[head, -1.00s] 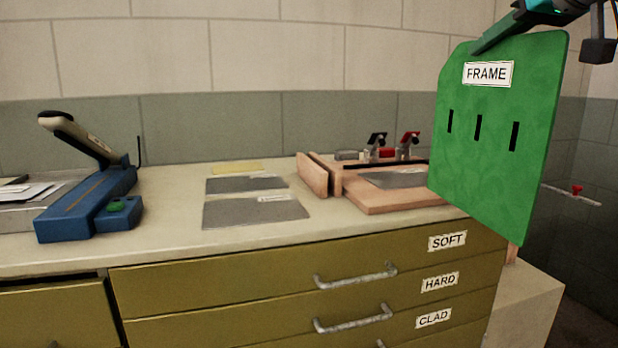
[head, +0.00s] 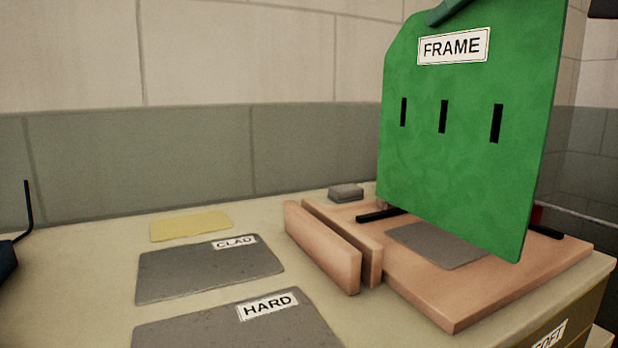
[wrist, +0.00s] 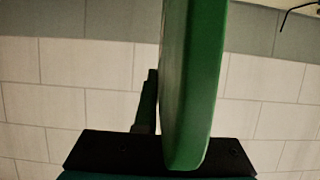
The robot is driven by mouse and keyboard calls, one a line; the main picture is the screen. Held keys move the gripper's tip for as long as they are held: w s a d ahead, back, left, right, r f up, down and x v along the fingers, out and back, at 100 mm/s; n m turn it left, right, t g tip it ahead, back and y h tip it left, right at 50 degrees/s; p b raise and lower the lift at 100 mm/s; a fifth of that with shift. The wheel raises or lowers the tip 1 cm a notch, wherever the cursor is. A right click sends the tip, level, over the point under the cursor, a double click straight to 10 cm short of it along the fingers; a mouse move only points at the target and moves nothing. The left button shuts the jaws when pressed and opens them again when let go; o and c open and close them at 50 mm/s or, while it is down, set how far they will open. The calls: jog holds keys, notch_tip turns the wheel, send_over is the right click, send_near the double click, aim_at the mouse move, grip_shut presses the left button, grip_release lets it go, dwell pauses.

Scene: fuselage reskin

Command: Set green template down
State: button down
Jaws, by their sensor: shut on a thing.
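The green template (head: 460,165) is a flat upright panel with a "FRAME" label and three dark slots. It hangs in the air in front of and above the wooden board (head: 460,310) on the bench. My gripper (head: 447,10) is shut on its top edge, mostly cut off by the top of the head view. In the wrist view the template (wrist: 190,80) shows edge-on, rising from my gripper (wrist: 165,150). The template hides part of the board and whatever is behind it.
A grey sheet (head: 435,245) lies on the board beside a wooden rail (head: 320,245). Grey sheets labelled CLAD (head: 205,275) and HARD (head: 220,325) and a yellow sheet (head: 190,226) lie to the left. A small grey block (head: 346,192) sits behind. Bare benchtop (head: 70,290) shows at left.

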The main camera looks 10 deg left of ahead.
jog(key=s+a+b, duration=0.1)
jog(key=s+a, duration=0.7)
jog(key=s, duration=0.2)
jog(key=w+d+x, duration=0.1)
jog(key=x, duration=0.7)
jog(key=w+r+x, duration=0.1)
jog(key=x, duration=0.7)
jog(key=shift+w+d+r+b, duration=0.2)
jog(key=shift+d+b, duration=0.1)
jog(key=shift+b, duration=0.1)
